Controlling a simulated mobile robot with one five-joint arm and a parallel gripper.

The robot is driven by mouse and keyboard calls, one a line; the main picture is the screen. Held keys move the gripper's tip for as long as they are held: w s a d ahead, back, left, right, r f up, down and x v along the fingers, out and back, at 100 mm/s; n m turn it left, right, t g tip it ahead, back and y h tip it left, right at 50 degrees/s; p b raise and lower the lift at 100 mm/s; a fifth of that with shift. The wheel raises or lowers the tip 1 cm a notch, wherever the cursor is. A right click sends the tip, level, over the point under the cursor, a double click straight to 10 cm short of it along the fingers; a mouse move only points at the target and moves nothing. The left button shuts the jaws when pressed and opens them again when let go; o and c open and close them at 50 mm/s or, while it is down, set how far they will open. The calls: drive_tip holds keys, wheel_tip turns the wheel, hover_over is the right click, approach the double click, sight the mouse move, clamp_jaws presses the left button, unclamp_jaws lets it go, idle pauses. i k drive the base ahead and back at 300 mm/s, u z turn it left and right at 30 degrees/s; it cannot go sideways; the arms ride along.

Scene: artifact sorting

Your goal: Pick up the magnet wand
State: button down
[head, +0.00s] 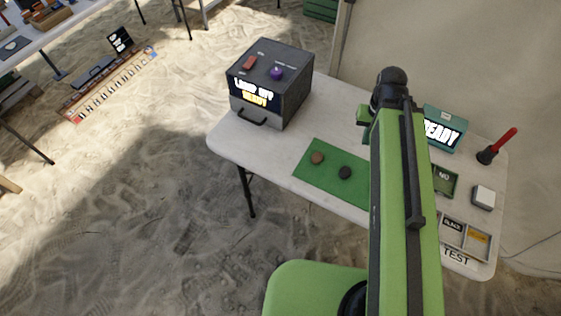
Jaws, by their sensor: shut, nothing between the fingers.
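The magnet wand (505,140) appears to be the red rod with a dark, wide foot, on the far right of the white table in the head view. It stands tilted, its red end leaning up to the right. My green arm reaches over the table to the left of the wand, with a clear gap between them. My gripper cannot be made out; the arm hides whatever lies beyond its dark far joint.
A dark box machine (270,85) stands at the table's left. A green mat (325,152) carries two small discs. A teal "READY" display (442,130), a white block (483,197) and labelled trays (464,236) are on the right. A pale wall rises behind the table.

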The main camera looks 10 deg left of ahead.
sight(512, 131)
drive_tip(key=u, duration=0.65)
drive_tip(key=k, duration=0.95)
drive_tip(key=z, duration=0.25)
drive_tip(key=i, duration=0.9)
drive_tip(key=z, duration=1.5)
drive_tip(key=k, duration=0.5)
drive_tip(key=u, duration=0.1)
drive_tip(key=i, duration=0.5)
drive_tip(key=z, duration=0.1)
